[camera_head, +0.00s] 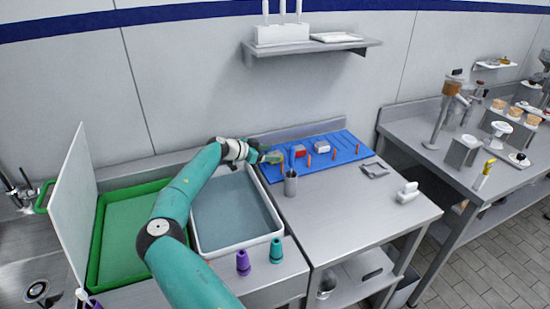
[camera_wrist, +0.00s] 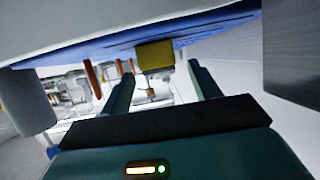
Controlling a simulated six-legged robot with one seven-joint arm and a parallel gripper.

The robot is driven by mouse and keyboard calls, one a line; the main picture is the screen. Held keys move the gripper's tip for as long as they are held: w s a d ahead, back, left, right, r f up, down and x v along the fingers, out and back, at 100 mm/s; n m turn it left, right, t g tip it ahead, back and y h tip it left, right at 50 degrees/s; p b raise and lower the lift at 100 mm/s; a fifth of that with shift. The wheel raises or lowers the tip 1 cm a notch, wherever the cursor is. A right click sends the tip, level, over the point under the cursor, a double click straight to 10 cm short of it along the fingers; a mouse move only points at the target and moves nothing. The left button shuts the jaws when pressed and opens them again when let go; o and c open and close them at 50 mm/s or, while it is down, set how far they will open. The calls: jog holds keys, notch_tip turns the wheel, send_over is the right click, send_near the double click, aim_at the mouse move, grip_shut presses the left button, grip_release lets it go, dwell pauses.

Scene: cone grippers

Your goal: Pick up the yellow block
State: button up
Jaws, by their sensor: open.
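The yellow block (camera_wrist: 155,56) shows in the wrist view, against the blue mat (camera_wrist: 220,32), which lies along the top of that tilted picture. My gripper (camera_wrist: 160,70) is open, with one finger on each side of the block in the picture. The block appears at or just beyond the fingertips, and I see no finger closed on it. In the head view my gripper (camera_head: 275,157) is low at the left end of the blue mat (camera_head: 345,152). There the block is too small and too covered by the gripper to make out clearly.
Orange pegs (camera_head: 309,160), a red block (camera_head: 299,151) and a white block (camera_head: 321,147) stand on the mat. A grey cup with tools (camera_head: 291,184) is in front of my gripper. A white-rimmed basin (camera_head: 243,247) lies left.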

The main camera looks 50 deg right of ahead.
aim_at(274, 154)
jog(key=x, duration=0.3)
jog(key=c, duration=1.1)
jog(key=shift+r, duration=0.1)
